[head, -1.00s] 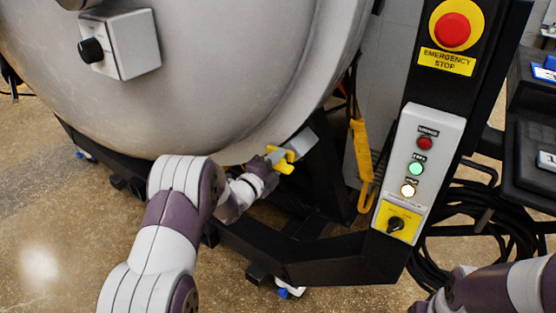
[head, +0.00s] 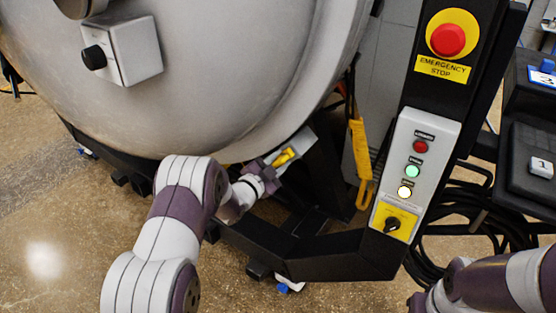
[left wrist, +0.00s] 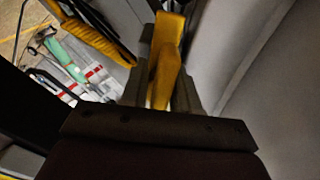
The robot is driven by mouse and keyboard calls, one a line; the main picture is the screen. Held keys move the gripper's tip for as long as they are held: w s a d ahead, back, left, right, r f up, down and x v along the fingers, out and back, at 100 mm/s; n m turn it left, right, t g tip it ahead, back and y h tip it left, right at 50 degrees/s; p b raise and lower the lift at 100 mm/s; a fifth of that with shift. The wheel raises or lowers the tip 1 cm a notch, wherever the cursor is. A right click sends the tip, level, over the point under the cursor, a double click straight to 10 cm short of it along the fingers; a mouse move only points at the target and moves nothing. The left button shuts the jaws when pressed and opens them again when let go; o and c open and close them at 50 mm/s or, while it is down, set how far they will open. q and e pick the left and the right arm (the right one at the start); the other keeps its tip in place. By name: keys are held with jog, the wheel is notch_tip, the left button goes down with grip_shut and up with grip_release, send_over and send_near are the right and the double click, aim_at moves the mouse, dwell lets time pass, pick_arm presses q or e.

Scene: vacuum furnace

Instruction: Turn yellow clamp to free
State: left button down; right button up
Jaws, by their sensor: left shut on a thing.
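The yellow clamp (head: 285,157) sits on a grey metal block at the lower right rim of the big round furnace door (head: 210,90). My left gripper (head: 278,162) is at the clamp, reaching from the lower left. In the left wrist view the yellow clamp (left wrist: 166,65) stands between my left gripper's fingers (left wrist: 162,88), which are shut on it. Part of the clamp is hidden by the fingers. My right arm shows at the lower right of the head view, but its gripper is out of the frame.
A black post carries a red emergency stop button (head: 447,40) and a control panel (head: 413,165) with lamps and a black knob. A yellow hanging handle (head: 361,155) is right of the clamp. The furnace's black base frame (head: 330,255) runs below. Black cables lie at right.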

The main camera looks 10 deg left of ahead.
pick_arm(q)
jog(key=shift+f+n, duration=0.1)
jog(key=shift+n, duration=0.2)
jog(key=c, duration=1.1)
grip_release()
jog(key=shift+s, duration=0.15)
jog(key=p+v, duration=0.3)
jog(key=v, duration=0.9)
jog(key=shift+s+a, duration=0.1)
jog(key=shift+s, duration=0.15)
